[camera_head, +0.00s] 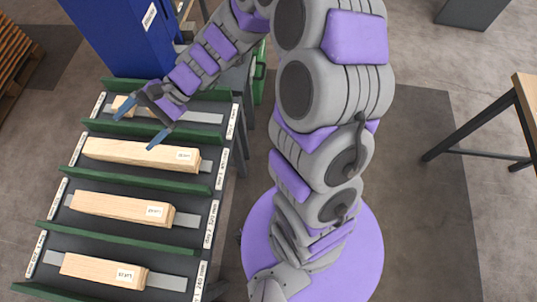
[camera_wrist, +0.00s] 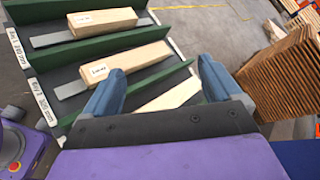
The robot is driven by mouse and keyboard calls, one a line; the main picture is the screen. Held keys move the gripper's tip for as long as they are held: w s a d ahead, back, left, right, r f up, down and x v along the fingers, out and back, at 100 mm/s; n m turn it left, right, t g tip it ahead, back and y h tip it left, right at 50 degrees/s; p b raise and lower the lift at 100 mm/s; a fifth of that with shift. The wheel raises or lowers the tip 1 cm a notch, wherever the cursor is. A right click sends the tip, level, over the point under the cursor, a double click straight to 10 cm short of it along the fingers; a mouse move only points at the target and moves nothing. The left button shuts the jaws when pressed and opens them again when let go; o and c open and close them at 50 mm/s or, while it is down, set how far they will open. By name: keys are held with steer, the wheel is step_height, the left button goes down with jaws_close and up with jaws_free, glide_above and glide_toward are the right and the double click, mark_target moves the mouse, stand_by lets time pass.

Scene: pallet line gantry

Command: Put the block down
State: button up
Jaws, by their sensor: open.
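A pale wooden block (camera_wrist: 172,94) lies in the farthest bay of the sloped rack, partly hidden by my gripper. Its left end (camera_head: 121,103) shows behind the fingers in the head view. My gripper (camera_head: 136,132) is open over this bay, fingers spread. In the wrist view my gripper (camera_wrist: 162,68) has one blue finger at each side of the block's visible part. I cannot tell whether either finger touches it. Similar labelled blocks lie in the nearer bays: a second block (camera_head: 140,152), a third (camera_head: 122,207) and the nearest (camera_head: 103,270).
Green dividers (camera_head: 135,180) separate the rack's bays, with grey strips under the blocks. A blue cabinet (camera_head: 120,35) stands just behind the rack. A stack of wooden pallets (camera_wrist: 280,75) stands beyond it. A wooden-topped table (camera_head: 527,95) is at the right, with open floor before it.

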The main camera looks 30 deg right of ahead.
steer(key=s+d+r+n+g+h, duration=0.1)
steer(key=s+d+n+h, duration=0.2)
steer(key=s, duration=0.4)
steer(key=s+d+r+n+g+h, duration=0.1)
steer(key=s+d+n+g+h, duration=0.2)
steer(key=s, duration=0.5)
steer(key=s+d+n+t+h, duration=0.1)
steer(key=s+d+h, duration=0.2)
steer(key=s+d, duration=0.2)
steer(key=s+d+r+n+t+h, duration=0.1)
steer(key=s+d+h, duration=0.3)
steer(key=d, duration=0.6)
steer(key=shift+s+d+r+n+t, duration=0.2)
steer(key=shift+s+d+n+t, duration=0.2)
steer(key=shift+n, duration=0.4)
steer(key=shift+w, duration=0.1)
steer(key=shift+c, duration=0.3)
